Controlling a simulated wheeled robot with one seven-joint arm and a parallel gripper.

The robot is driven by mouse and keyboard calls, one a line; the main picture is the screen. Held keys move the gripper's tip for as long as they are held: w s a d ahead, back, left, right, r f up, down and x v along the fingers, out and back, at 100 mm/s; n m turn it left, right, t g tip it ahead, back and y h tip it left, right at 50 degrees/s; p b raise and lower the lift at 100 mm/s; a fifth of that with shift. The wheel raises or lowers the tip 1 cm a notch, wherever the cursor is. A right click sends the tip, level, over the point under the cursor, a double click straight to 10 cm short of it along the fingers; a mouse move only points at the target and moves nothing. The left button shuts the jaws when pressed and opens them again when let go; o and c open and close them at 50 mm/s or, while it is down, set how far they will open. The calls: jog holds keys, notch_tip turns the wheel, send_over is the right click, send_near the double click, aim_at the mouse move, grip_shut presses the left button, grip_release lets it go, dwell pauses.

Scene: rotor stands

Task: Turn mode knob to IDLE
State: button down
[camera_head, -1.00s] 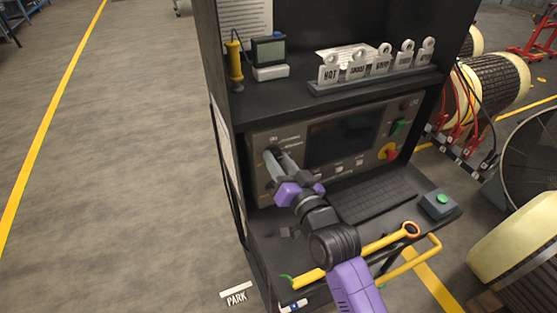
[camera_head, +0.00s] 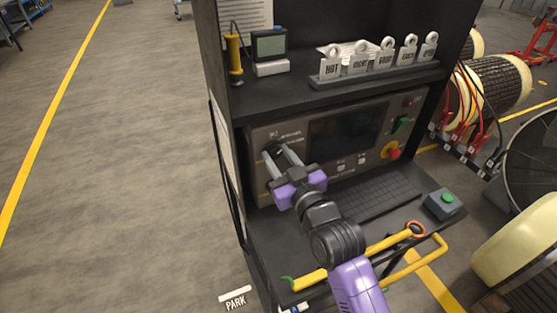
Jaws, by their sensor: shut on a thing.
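The mode knob (camera_head: 273,148) is a small dark knob at the left side of the grey control panel (camera_head: 258,188). Most of it is hidden by my fingers, and I cannot read its pointer or its labels, so its setting does not show. My gripper (camera_head: 279,150) reaches the panel from the front right. Its two grey fingers lie on either side of the knob and are shut on it. The purple gripper body is tilted, with its right side higher in the picture.
The panel has a dark screen (camera_head: 342,137), a green switch (camera_head: 402,124) and a red button (camera_head: 393,153). Tags stand on the shelf above.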

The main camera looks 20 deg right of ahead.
jog(key=n+b, duration=0.1)
jog(key=n, duration=0.9)
jog(key=shift+a+n, duration=0.1)
jog(key=shift+n, duration=0.2)
jog(key=shift+f, duration=0.1)
dwell(0.3)
jog(key=c, duration=1)
grip_release()
jog(key=shift+o, duration=0.2)
jog(key=s+b, duration=0.1)
jog(key=s, duration=0.6)
jog(key=shift+s+b, duration=0.35)
jog(key=shift+s, duration=0.05)
jog(key=shift+r, duration=0.2)
